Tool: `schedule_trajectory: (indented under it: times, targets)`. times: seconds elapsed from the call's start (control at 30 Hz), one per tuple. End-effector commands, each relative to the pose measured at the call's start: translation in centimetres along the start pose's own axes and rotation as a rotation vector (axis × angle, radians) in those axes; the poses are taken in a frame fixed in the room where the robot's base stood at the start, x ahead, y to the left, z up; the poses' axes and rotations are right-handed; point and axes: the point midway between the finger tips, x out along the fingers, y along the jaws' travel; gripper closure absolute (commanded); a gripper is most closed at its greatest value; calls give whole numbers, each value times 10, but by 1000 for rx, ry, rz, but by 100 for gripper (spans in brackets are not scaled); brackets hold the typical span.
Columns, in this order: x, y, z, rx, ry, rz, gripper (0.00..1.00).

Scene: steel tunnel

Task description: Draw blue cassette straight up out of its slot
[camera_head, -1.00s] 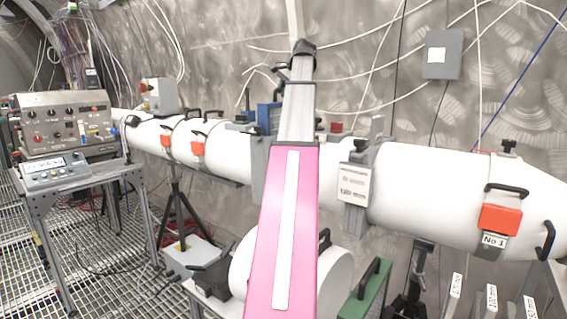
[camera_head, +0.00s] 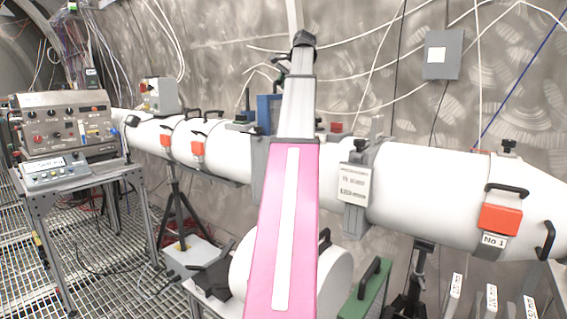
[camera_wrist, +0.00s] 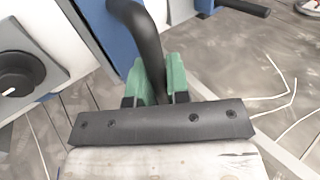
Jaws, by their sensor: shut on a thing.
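The blue cassette (camera_head: 264,112) stands upright at the white tube, left of my arm in the head view, which hides part of it. In the wrist view, the blue cassette (camera_wrist: 102,24) shows as a blue edge beside a pale panel. My gripper (camera_wrist: 160,82) has green fingertips closed on its black bar handle (camera_wrist: 142,38). In the head view the fingertips are hidden behind my arm. The slot itself is not clearly visible.
The long white tube (camera_head: 430,190) runs across the scene, with a bracket and label plate (camera_head: 354,182) right of my arm. A grey wall box (camera_head: 443,54) and loose cables are behind. A control console (camera_head: 68,122) stands at the left.

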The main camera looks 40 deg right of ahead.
Motion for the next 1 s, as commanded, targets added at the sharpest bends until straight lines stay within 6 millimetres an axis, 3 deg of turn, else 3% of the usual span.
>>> schedule_trajectory:
  times: [1.0]
  targets:
    - [-48,-32,-1,-1,0,-2,100]
